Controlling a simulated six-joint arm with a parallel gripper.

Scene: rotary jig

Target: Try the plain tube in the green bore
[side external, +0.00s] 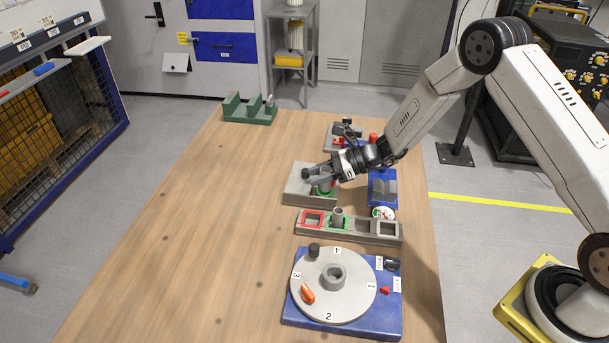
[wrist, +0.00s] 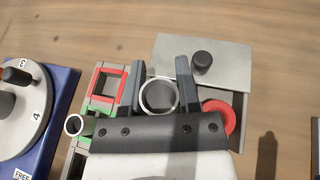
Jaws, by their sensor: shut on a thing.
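My gripper (side external: 318,176) is over the grey block (side external: 298,198) with a black knob. In the wrist view its fingers (wrist: 161,78) are closed on both sides of a grey tube (wrist: 158,96), seen end-on with a plain round rim. A green part (side external: 325,189) shows just below the fingers in the side view. The gripper hides the bore, so I cannot tell whether the tube is in it. Another grey tube (side external: 337,215) stands upright in the rack's green-framed place.
The rack (side external: 362,238) has a red-framed place (side external: 313,218) at its left. Nearer the camera is a blue base (side external: 390,322) with a numbered grey disc (side external: 333,283). A blue holder (side external: 382,188) stands right of the block. The table's left side is clear.

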